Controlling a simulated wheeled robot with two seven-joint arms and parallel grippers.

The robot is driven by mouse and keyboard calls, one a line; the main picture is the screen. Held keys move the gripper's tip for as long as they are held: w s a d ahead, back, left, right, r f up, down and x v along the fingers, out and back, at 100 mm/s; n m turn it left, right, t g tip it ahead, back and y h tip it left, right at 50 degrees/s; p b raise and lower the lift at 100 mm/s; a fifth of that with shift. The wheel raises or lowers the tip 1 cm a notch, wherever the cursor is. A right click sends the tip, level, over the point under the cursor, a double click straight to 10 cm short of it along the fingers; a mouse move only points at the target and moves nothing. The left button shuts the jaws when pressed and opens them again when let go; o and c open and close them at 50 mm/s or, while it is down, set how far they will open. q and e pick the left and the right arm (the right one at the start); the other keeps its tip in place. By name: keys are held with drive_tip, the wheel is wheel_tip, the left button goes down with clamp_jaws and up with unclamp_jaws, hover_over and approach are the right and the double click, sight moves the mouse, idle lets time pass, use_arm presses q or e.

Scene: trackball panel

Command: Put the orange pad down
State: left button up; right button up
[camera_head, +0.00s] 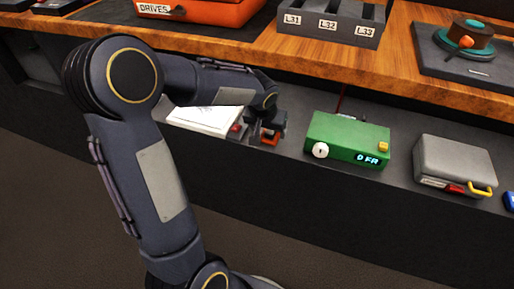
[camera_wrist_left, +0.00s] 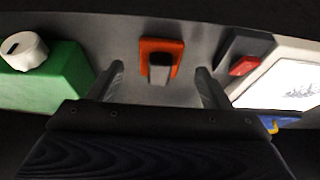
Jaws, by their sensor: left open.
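The orange pad (camera_wrist_left: 148,46), with a grey grip on its middle, lies on the grey lower shelf. It shows between the two fingers of my left gripper (camera_wrist_left: 160,84) in the left wrist view. The fingers are apart, one on each side of the grip, with a gap to it on both sides. In the head view my left gripper (camera_head: 262,128) is low over the shelf, and part of the orange pad (camera_head: 270,137) shows at its fingers. The rest of the pad is hidden by the gripper there. My right gripper is not in view.
A green box (camera_head: 345,138) with a white knob stands to the right, then a grey case (camera_head: 453,163) with a yellow handle. The wooden shelf (camera_head: 400,75) overhangs behind.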

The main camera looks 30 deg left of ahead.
use_arm(q)
drive_tip(key=s+d+r+h, duration=0.1)
drive_tip(key=s+d+r, duration=0.1)
drive_tip(key=s, duration=0.6)
drive_tip(key=s+d+r+h, duration=0.2)
drive_tip(key=s+d, duration=0.3)
drive_tip(key=s, duration=0.4)
drive_tip(key=s+d+r+m+t+h, duration=0.1)
drive_tip(key=s+d+r+h, duration=0.1)
drive_tip(key=s, duration=0.6)
drive_tip(key=shift+s+d+r, duration=0.2)
drive_tip(key=shift+s+d, duration=0.15)
drive_tip(key=shift+d, duration=0.35)
